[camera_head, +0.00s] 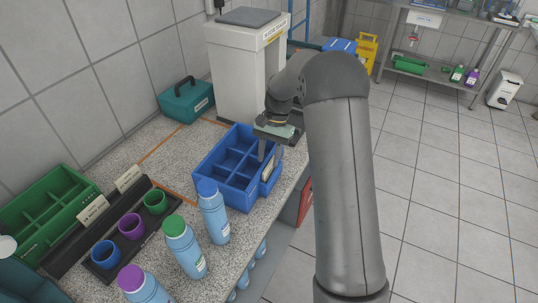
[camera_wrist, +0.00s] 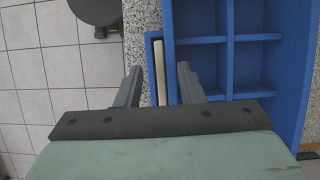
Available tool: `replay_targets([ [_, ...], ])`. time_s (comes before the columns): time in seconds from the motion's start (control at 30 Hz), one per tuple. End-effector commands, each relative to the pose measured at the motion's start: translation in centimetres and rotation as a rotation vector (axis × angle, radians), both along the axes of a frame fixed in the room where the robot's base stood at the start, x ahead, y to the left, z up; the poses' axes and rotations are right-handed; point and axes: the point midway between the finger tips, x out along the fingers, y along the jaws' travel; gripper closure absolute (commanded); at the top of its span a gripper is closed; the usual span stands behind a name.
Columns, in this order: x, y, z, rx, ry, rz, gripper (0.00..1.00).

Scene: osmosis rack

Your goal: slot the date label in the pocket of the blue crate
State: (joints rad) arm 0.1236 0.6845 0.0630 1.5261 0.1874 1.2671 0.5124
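The blue crate (camera_head: 228,176) stands on the speckled counter, with several compartments; it fills the right of the wrist view (camera_wrist: 227,70). Its narrow side pocket (camera_wrist: 149,42) faces the counter's front edge. A pale, thin label (camera_wrist: 160,72) stands on edge inside that pocket, seen from above; its lettering does not show. My gripper (camera_head: 270,156) is over the pocket side of the crate. In the wrist view my gripper (camera_wrist: 158,82) has its fingers apart, one on each side of the label, with visible gaps to it.
Blue bottles (camera_head: 213,212) with coloured caps stand near the crate. A black rack (camera_head: 130,240) holds coloured cups and two white tags. A green crate (camera_head: 45,212) is at left. A teal box (camera_head: 186,100) and a white machine (camera_head: 240,70) stand behind.

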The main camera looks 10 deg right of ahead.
Motion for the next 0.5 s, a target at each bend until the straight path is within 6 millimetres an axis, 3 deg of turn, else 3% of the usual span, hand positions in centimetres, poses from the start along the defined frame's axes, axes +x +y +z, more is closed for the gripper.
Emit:
replay_targets([
  [0.27,0.4,-0.3,0.9,0.000,-0.003,-0.001,0.65],
  [0.5,1.9,-1.5,5.5,-0.001,-0.006,-0.001,0.65],
])
